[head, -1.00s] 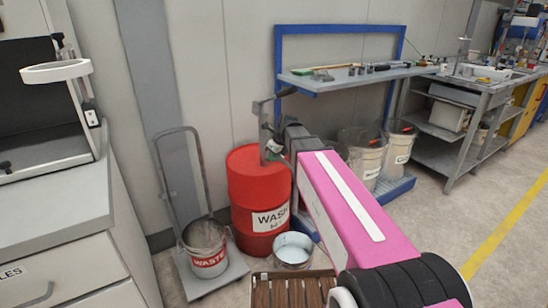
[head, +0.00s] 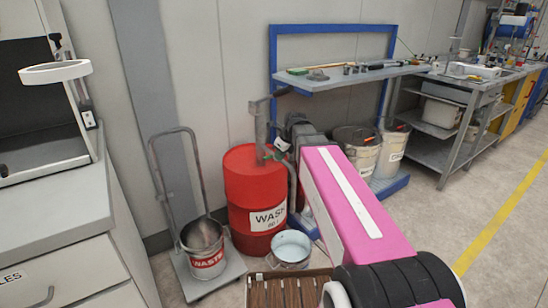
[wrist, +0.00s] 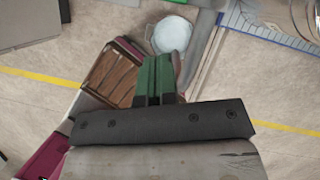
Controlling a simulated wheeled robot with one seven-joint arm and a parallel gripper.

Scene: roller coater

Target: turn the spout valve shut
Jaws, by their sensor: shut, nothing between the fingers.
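A red drum (head: 255,200) labelled WASH stands by the wall with a grey pump and spout pipe (head: 261,125) rising from its top. A small spout valve cannot be told apart clearly; small green and red parts show beside the pipe, close to the end of my arm. A metal bucket (head: 290,248) with pale liquid stands on the floor in front of the drum; it also shows in the wrist view (wrist: 172,36). My gripper (wrist: 155,62) has green fingers, shut and empty. A grey pipe-like part is right beside the fingertips; contact cannot be told.
A waste bucket (head: 203,248) sits on a grey trolley (head: 215,282) left of the drum. A blue-framed shelf (head: 355,77) and pails (head: 358,150) stand to the right. Open floor lies at the right.

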